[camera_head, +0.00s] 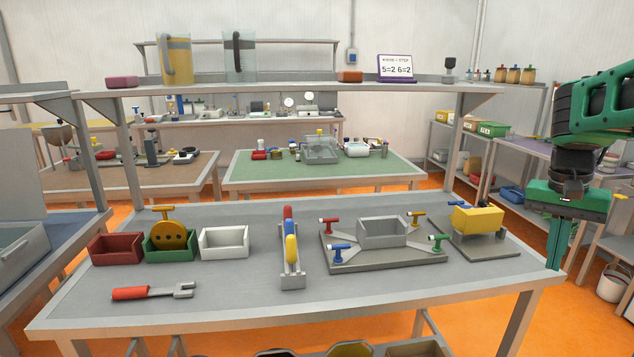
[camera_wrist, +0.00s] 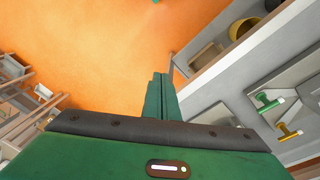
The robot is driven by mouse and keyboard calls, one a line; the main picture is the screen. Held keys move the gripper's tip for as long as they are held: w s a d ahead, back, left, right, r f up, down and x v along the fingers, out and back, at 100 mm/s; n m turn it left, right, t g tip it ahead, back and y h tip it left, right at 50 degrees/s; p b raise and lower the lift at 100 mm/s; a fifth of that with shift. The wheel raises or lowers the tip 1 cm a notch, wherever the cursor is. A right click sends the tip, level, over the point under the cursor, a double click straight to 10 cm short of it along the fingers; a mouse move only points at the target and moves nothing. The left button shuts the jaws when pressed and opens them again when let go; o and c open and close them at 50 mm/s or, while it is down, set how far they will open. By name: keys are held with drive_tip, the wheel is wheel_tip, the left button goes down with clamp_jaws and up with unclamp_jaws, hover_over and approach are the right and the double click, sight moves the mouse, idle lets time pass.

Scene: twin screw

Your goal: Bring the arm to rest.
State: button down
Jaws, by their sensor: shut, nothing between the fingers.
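My gripper (camera_head: 556,243) is at the right edge of the head view, past the right end of the grey workbench (camera_head: 200,300). It points down over the orange floor. Its green fingers are together and hold nothing; they also show closed in the wrist view (camera_wrist: 158,96). My green and black arm comes in from the upper right. The gripper is apart from everything on the bench.
The bench holds red (camera_head: 116,247), green (camera_head: 168,246) and white (camera_head: 224,243) bins, a red-handled wrench (camera_head: 150,292), a rack of coloured cylinders (camera_head: 291,262), a grey fixture (camera_head: 383,255) with coloured T-handles, and a yellow box (camera_head: 477,218). A purple-topped table (camera_head: 515,165) stands behind my arm.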

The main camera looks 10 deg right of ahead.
drive_tip(key=s+a+f+n, duration=0.2)
drive_tip(key=s+a+f, duration=0.2)
drive_tip(key=s+a, duration=0.2)
drive_tip(key=s+a+f+n+y, duration=0.1)
drive_tip(key=s+a+f, duration=0.3)
drive_tip(key=s, duration=0.7)
drive_tip(key=shift+a+f+n+t+y, duration=0.3)
drive_tip(key=shift+a+n, duration=0.3)
drive_tip(key=shift+a, duration=0.65)
drive_tip(key=shift+w+f, duration=0.25)
drive_tip(key=shift+w, duration=0.35)
